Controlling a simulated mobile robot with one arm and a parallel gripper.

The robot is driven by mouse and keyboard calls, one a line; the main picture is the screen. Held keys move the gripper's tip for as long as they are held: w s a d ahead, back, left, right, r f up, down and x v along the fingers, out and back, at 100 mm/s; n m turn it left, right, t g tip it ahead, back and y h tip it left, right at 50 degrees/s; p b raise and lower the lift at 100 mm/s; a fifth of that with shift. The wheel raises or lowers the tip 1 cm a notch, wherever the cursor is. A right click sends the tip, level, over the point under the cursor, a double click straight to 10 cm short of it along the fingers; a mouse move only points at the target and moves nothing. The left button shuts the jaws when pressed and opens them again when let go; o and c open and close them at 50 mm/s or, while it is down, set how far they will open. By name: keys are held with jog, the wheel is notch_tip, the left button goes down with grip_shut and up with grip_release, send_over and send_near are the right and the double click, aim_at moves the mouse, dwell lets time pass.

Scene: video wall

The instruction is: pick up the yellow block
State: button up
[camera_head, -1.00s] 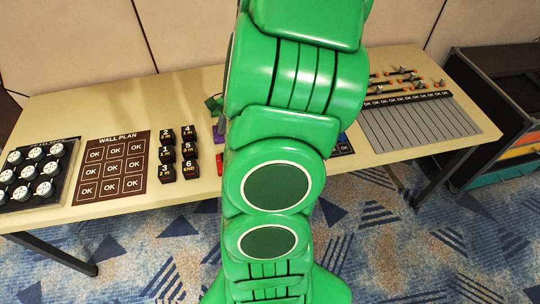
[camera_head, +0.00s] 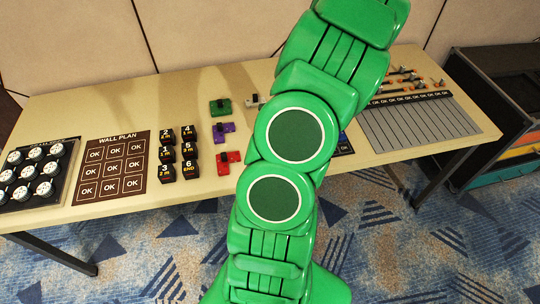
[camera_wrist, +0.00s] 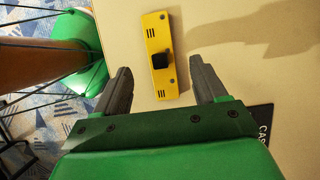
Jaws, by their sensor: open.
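The yellow block (camera_wrist: 158,38) shows in the wrist view, lying on the tan table (camera_wrist: 225,60). It is long and flat, with a black knob at its middle and dark slots. My gripper (camera_wrist: 160,82) is open, its two dark fingers apart, one on each side of the block's near part in the picture. Whether the fingers are level with the block or above it, I cannot tell. In the head view my green arm hides the yellow block and my gripper.
Green (camera_head: 220,106), purple (camera_head: 223,128) and red (camera_head: 228,160) blocks lie left of my arm. Further left are black numbered cubes (camera_head: 189,150), a wall plan board (camera_head: 112,168) and a tray of round pieces (camera_head: 38,172). A grey slotted board (camera_head: 410,122) lies right.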

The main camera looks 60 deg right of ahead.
jog(key=shift+x, duration=2.75)
jog(key=shift+s+d, duration=0.1)
grip_shut()
jog(key=shift+r, duration=0.1)
